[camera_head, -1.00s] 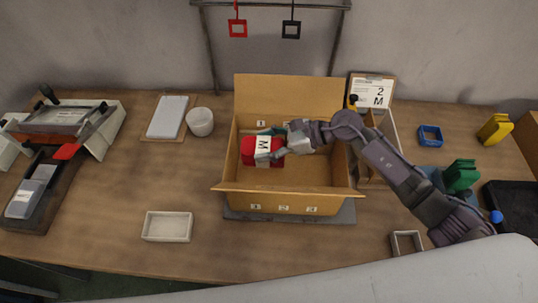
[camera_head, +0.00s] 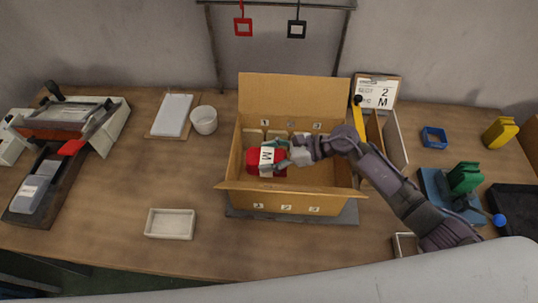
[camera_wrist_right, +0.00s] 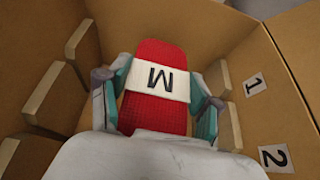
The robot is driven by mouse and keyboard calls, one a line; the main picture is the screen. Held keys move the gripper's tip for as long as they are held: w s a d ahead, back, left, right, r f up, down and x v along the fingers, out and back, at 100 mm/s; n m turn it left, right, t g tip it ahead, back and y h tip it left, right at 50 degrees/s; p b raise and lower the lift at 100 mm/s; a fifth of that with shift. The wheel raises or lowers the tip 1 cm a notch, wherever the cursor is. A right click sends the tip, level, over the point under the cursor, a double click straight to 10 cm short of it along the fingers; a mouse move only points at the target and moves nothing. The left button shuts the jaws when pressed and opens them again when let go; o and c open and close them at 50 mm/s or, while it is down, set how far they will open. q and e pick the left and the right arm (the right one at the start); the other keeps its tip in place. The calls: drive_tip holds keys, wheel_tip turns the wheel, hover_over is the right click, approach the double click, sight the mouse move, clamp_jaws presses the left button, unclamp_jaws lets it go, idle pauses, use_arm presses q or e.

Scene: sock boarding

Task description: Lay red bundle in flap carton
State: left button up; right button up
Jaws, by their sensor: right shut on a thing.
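The red bundle (camera_head: 254,161) with a white band marked M is inside the open flap carton (camera_head: 290,197), in its left part. It also shows in the right wrist view (camera_wrist_right: 152,115), between the two fingers. My right gripper (camera_head: 268,156) reaches in from the right and is shut on the red bundle (camera_wrist_right: 160,57) across its band. The carton's back flap stands up and its front flap leans outward. Labels 1 and 2 show on a carton wall in the wrist view. Whether the bundle touches the carton floor is hard to tell. My left gripper is out of view.
A white cup (camera_head: 204,120) and a white pad (camera_head: 172,115) stand left of the carton. An empty white tray (camera_head: 170,224) lies at front left. A sign marked 2 M (camera_head: 376,92) and a wooden rack (camera_head: 393,140) stand at right. Pale divider blocks (camera_wrist_right: 56,95) line the carton's inside.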

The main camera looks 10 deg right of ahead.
drive_tip(key=shift+f, duration=0.25)
drive_tip(key=o, duration=1.5)
drive_tip(key=shift+c, duration=0.2)
drive_tip(key=shift+r, duration=0.1)
drive_tip(key=shift+r, duration=0.3)
drive_tip(key=shift+r+p, duration=0.45)
drive_tip(key=shift+p, duration=0.35)
drive_tip(key=shift+s+d+f+b, duration=0.1)
drive_tip(key=shift+d+f+b, duration=0.1)
drive_tip(key=shift+d+b, duration=0.45)
drive_tip(key=b+v, duration=0.2)
drive_tip(key=v, duration=0.4)
drive_tip(key=shift+r, duration=0.3)
